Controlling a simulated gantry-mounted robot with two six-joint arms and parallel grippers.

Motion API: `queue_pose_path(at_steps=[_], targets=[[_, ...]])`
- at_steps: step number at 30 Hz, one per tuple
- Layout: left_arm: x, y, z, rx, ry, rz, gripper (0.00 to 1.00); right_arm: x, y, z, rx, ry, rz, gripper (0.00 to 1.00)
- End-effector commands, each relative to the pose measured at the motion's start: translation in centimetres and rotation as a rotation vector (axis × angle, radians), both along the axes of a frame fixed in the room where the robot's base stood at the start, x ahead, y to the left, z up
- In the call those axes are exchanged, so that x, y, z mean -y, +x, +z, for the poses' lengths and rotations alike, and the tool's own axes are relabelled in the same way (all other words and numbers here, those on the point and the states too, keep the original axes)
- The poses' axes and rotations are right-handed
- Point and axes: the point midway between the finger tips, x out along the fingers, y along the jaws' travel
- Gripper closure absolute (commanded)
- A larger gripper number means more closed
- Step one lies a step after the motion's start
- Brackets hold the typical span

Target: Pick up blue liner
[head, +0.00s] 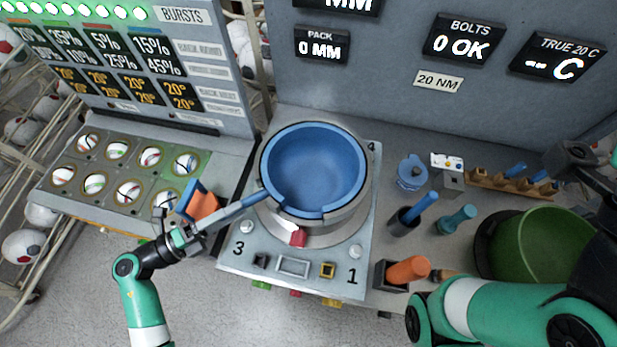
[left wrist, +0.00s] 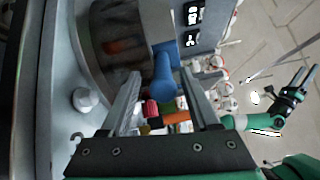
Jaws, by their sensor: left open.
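The blue liner (head: 315,165) is a round bowl seated in the metal ring of the press (head: 363,200) in the head view. Most of the bowl is hidden there. My right gripper (left wrist: 302,75) shows small at the right, its fingers apart and empty.
A tray of balls (head: 105,180) stands left, with an orange and blue piece (head: 199,202) beside it. Right of the press are a blue-handled tool (head: 425,203), an orange-handled tool (head: 408,269) and a green bin (head: 535,245). A panel wall (head: 420,110) closes the back.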

Motion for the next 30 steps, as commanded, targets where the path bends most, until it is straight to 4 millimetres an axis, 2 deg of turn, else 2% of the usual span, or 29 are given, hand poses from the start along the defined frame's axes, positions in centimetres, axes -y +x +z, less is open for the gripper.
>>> queue_pose_path(at_steps=[7,15,17,24,26,30], targets=[[3.2,2.5,0.3,0.0,0.001,-0.004,0.38,0.0,0.0,-0.3,0.0,0.0,0.0,0.5],[3.6,2.9,0.4,0.0,0.0,0.0,0.38,0.0,0.0,-0.2,0.0,0.0,0.0,0.5],[3.6,2.9,0.4,0.001,0.001,0.0,0.47,0.0,0.0,-0.2,0.0,0.0,0.0,0.5],[3.6,2.8,0.4,0.001,0.001,0.0,0.9,0.0,0.0,-0.2,0.0,0.0,0.0,0.5],[3.6,2.8,0.4,0.001,0.001,0.0,1.0,0.0,0.0,-0.2,0.0,0.0,0.0,0.5],[3.6,2.8,0.4,0.001,0.001,-0.001,1.0,0.0,0.0,-0.2,0.0,0.0,0.0,0.5]])
